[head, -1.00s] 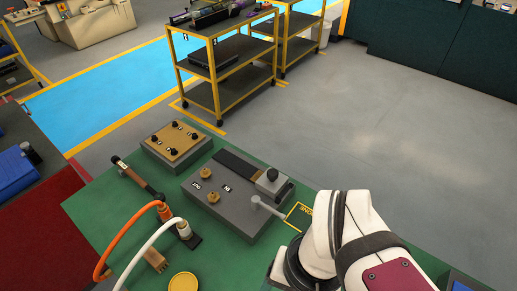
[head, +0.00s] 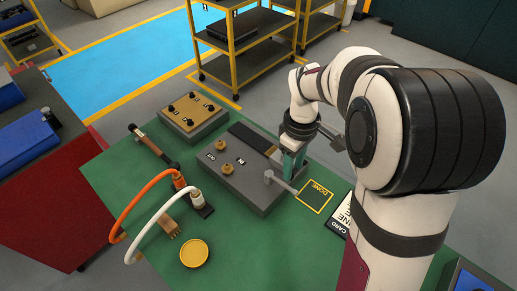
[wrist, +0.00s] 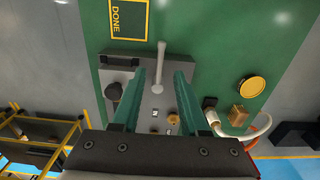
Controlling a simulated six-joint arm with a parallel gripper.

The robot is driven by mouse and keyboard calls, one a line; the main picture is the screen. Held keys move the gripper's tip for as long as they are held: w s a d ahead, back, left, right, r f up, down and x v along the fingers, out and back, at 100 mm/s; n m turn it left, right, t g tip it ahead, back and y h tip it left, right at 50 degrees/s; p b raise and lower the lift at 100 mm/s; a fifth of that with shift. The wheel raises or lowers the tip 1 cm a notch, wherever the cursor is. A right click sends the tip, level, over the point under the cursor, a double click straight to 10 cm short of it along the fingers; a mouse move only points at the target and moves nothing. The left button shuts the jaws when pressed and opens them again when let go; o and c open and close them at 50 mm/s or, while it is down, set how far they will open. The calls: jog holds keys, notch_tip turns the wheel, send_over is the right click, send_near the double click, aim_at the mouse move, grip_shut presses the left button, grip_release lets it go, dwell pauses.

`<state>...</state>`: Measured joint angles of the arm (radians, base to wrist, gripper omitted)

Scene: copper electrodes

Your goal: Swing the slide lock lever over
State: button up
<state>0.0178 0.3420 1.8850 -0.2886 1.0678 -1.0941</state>
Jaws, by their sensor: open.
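The slide lock lever (head: 282,185) is a pale grey rod. It sticks out from a round pivot on the grey fixture block (head: 222,180), toward the DONE square. My gripper (head: 291,172) is above the right end of the fixture, its teal fingers pointing down. In the wrist view my open gripper (wrist: 158,73) has one finger on each side of the lever (wrist: 161,63), with gaps visible. I cannot tell whether the fingertips are down at its height. The slide block with its black knob (wrist: 113,91) is left of the fingers; my arm mostly hides it in the head view.
The yellow-outlined DONE square (head: 314,197) and a white-lettered card (head: 341,214) lie to the right. Two brass posts (head: 226,169) stand on the fixture. Orange and white cables (head: 150,232), a yellow disc (head: 194,253) and a terminal block (head: 192,112) are at left.

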aim_at(290, 187)
jog(key=shift+f, duration=4)
jog(key=shift+f, duration=0.1)
jog(key=shift+f, duration=0.15)
grip_shut()
